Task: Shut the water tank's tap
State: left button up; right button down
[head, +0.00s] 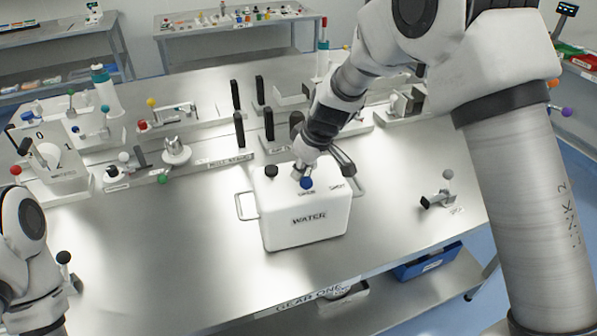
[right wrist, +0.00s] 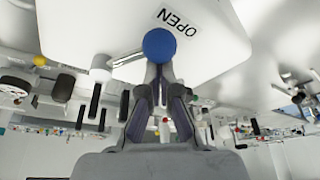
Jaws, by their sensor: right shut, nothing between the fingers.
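The white water tank (head: 305,222), marked WATER, stands on the metal table. Its tap's blue knob (head: 306,183) is on top, by the OPEN label; the SHUT label is to the right. In the right wrist view the blue knob (right wrist: 159,45) is beside the word OPEN. My right gripper (head: 303,170) is over the tank top with its fingers shut and empty. In the right wrist view its fingertips (right wrist: 159,70) are close to the knob; I cannot tell whether they touch it. My left arm shows at the left edge, but its gripper is not visible.
A black cap (head: 271,171) is on the tank's left top, and wire handles stick out at its sides. Black upright posts (head: 239,128) stand behind it. A small lever fixture (head: 438,200) is to the right.

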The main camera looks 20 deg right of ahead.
aim_at(321, 184)
jog(key=shift+s+d+b, duration=0.1)
jog(key=shift+b, duration=0.3)
jog(key=shift+s+d+f+n+g+y+b, duration=0.1)
jog(key=shift+s+d+n+g+y+b, duration=0.1)
jog(key=shift+n+b, duration=0.4)
jog(key=shift+s+d+f+n+g+y+b, duration=0.15)
jog(key=shift+n+b, duration=0.25)
jog(key=shift+b, duration=0.25)
jog(key=shift+d+n+b, duration=0.15)
jog(key=shift+n+b, duration=0.25)
jog(key=shift+b, duration=0.05)
jog(key=shift+s+d+r+n+g+y+b, duration=0.15)
jog(key=shift+d+n+b, duration=0.15)
jog(key=shift+n, duration=0.15)
jog(key=shift+s+d+f+n+g+y+b, duration=0.15)
jog(key=shift+n+b, duration=0.15)
jog(key=shift+n, duration=0.15)
jog(key=shift+s+d+r+n+g, duration=0.15)
jog(key=shift+d+n, duration=0.1)
jog(key=shift+n, duration=0.2)
jog(key=shift+s+d+r+n+g, duration=0.1)
jog(key=shift+d+n, duration=0.15)
jog(key=shift+n, duration=0.2)
jog(key=shift+d+n+g, duration=0.3)
jog(key=shift+d+n, duration=0.15)
jog(key=shift+n, duration=0.45)
jog(key=shift+s+d+n+g+y, duration=0.1)
jog(key=shift+d+n+g+y, duration=0.3)
jog(key=shift+n, duration=0.7)
jog(key=shift+d, duration=0.65)
